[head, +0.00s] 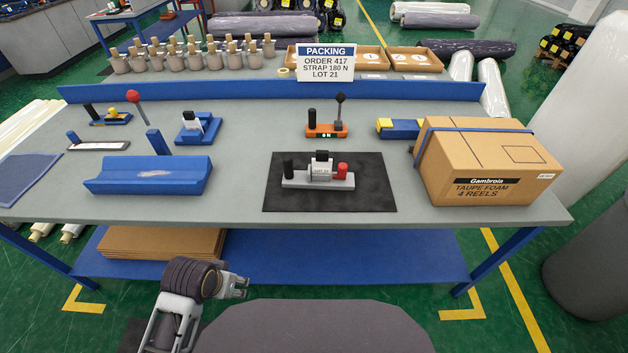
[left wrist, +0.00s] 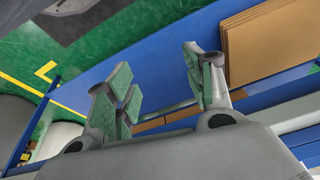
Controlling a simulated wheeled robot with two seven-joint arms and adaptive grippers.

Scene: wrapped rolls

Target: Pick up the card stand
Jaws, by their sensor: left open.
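A small blue stand (head: 197,128) holds a white card upright on the left half of the grey table. A grey holder (head: 318,178) with a white lettered label, a black post and a red knob sits on the black mat (head: 375,190). I cannot tell for certain which of these is the card stand. My left gripper (head: 240,286) is in front of the table, below its top and apart from both. In the left wrist view my left gripper (left wrist: 160,88) is open, with nothing between its green pads. My right gripper is not in view.
A blue cradle (head: 150,177) lies at front left and a cardboard box (head: 480,165) stands at right. An orange switch unit (head: 327,130) and a packing sign (head: 325,62) stand farther back. The lower shelf (head: 340,258) carries flat cardboard (head: 160,243). The table's front edge is above my left gripper.

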